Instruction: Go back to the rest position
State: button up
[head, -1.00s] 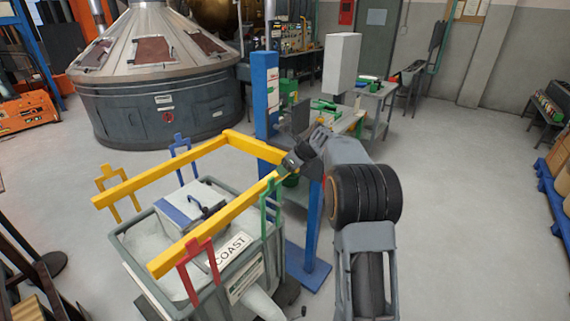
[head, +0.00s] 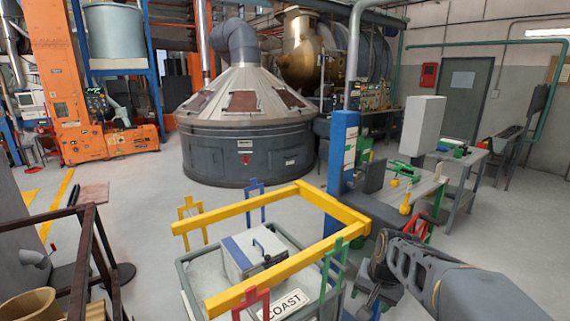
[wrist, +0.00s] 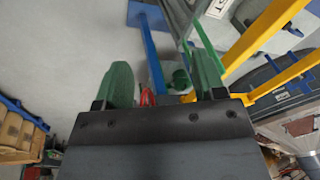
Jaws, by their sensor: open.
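My gripper (wrist: 161,66) is open and empty in the wrist view, its two green fingers spread wide apart. In the head view my arm reaches in from the lower right, and the dark gripper (head: 372,292) hangs at its end, just right of the yellow frame (head: 246,293). Its fingers are hard to make out there. The yellow frame is joined to a blue post (head: 341,152) and lies above a grey bin (head: 190,289) marked COAST. A white box with a blue edge (head: 243,262) sits in the bin.
Brown railings (head: 90,262) stand at the lower left. A large conical machine (head: 240,145) fills the back. Open floor lies to the left of the bin.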

jog(key=s+a+r+n+t, duration=0.1)
jog(key=s+n, duration=0.1)
jog(key=s, duration=0.4)
jog(key=s+a+r+n+t+h, duration=0.1)
jog(key=s+a+r+n, duration=0.1)
jog(key=s, duration=0.4)
jog(key=shift+a+n+b, duration=0.25)
jog(key=shift+n+b, duration=0.05)
jog(key=shift+n, duration=0.3)
